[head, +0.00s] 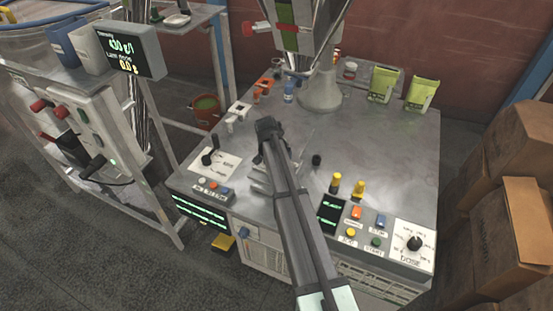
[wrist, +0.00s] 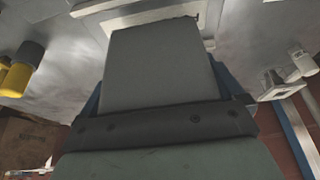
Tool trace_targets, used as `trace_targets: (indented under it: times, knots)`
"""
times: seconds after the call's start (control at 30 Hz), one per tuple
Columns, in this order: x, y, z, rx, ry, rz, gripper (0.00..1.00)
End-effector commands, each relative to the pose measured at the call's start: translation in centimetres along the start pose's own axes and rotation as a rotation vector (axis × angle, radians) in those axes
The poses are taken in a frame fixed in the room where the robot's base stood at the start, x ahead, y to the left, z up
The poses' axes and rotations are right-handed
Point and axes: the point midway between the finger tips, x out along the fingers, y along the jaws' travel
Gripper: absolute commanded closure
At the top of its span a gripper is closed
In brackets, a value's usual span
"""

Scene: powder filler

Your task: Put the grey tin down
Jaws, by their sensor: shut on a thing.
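In the wrist view, a plain grey, flat-faced shape (wrist: 152,68) fills the middle, which looks like the grey tin. My gripper (wrist: 158,125) is shut on it, with the dark bar across its near end. The fingertips are mostly hidden. In the head view, my gripper (head: 268,130) is over the middle-left of the metal bench, and my own arm hides most of it. The tin cannot be made out clearly there. I cannot tell whether the tin touches the surface beneath.
The metal bench top (head: 385,150) is open to the right of my arm. Two yellow knobs (head: 357,190) and a black knob (head: 316,160) stand near its front.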

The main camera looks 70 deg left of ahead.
Motion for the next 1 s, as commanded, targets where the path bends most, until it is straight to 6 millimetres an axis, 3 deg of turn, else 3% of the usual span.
trace_targets:
  times: [0.27, 0.67, 0.7, 1.0]
  knots:
    - [2.9, 0.0, 1.2, -0.001, -0.001, 0.000, 0.37]
    - [3.2, 0.0, 1.4, -0.001, 0.000, 0.000, 0.37]
    - [3.3, 0.0, 1.4, -0.001, 0.000, 0.000, 0.04]
    - [3.1, 0.0, 1.3, 0.000, 0.000, 0.000, 0.00]
